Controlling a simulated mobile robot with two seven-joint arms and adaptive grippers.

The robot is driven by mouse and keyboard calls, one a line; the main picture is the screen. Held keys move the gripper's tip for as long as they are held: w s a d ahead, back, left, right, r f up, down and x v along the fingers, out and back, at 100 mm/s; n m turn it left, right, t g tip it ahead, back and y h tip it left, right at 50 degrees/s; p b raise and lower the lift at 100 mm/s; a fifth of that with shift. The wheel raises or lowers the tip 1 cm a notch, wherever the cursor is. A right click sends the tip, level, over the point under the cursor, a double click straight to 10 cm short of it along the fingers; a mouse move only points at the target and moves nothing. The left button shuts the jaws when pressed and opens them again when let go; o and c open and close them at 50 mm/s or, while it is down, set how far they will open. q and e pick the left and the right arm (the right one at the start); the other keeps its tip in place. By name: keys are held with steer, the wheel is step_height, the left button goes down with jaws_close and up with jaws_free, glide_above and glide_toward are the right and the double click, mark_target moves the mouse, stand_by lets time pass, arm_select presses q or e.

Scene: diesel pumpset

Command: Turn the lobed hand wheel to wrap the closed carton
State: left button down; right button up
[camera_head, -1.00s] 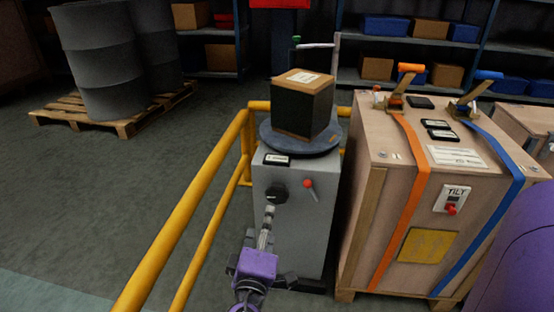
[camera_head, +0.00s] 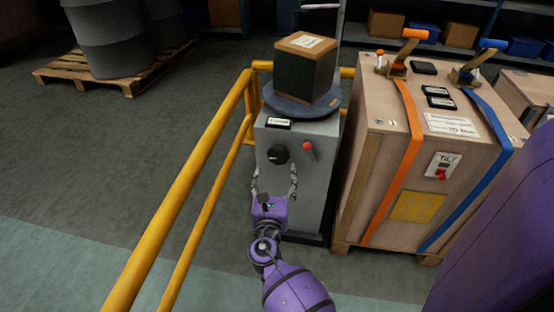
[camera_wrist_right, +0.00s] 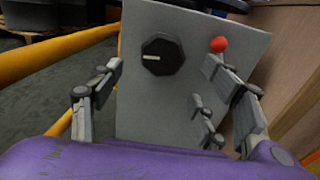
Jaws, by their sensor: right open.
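The lobed hand wheel (camera_head: 278,154) is a black knob with a pale mark, on the front of a grey machine cabinet (camera_head: 318,185). It also shows in the right wrist view (camera_wrist_right: 163,54). The carton (camera_head: 304,65), with brown top and dark sides, stands on the round blue-grey turntable (camera_head: 302,100) on the cabinet. My right gripper (camera_head: 274,180) is open and empty, just in front of and below the wheel. In the right wrist view its fingers (camera_wrist_right: 163,72) spread to either side below the wheel, apart from it. My left gripper is not in view.
A red-knobbed lever (camera_head: 307,146) sits right of the wheel, near a right fingertip in the wrist view. A yellow rail (camera_head: 190,170) runs along the left. A strapped wooden crate (camera_head: 360,200) stands close on the right.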

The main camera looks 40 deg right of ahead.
mark_target(277, 158)
steer(key=b+x, duration=0.1)
steer(key=x, duration=0.6)
steer(key=shift+d, duration=0.1)
steer(key=shift+c, duration=0.4)
steer(key=c, duration=1)
steer(key=shift+c, duration=0.2)
